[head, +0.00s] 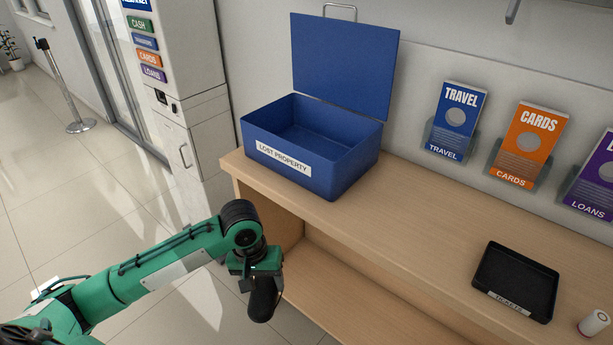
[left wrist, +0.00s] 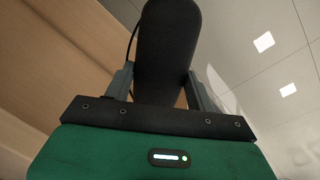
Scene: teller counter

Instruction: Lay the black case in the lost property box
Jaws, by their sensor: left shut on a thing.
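The black case (head: 262,304) is long and rounded. It hangs from my left gripper (head: 260,274), in front of the counter and below its top. In the left wrist view the case (left wrist: 168,50) sits between the two fingers of my left gripper (left wrist: 160,85), which is shut on it. The blue lost property box (head: 340,178) stands on the left end of the counter. Its lid (head: 345,65) is raised, and the part of its inside that shows is empty. My right gripper is in neither view.
The wooden counter (head: 420,220) has clear room between the box and a black tray (head: 515,282). A white roll-like object (head: 593,323) stands right of the tray. Leaflet holders (head: 452,120) line the wall behind. A lower shelf (head: 335,290) lies under the counter top.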

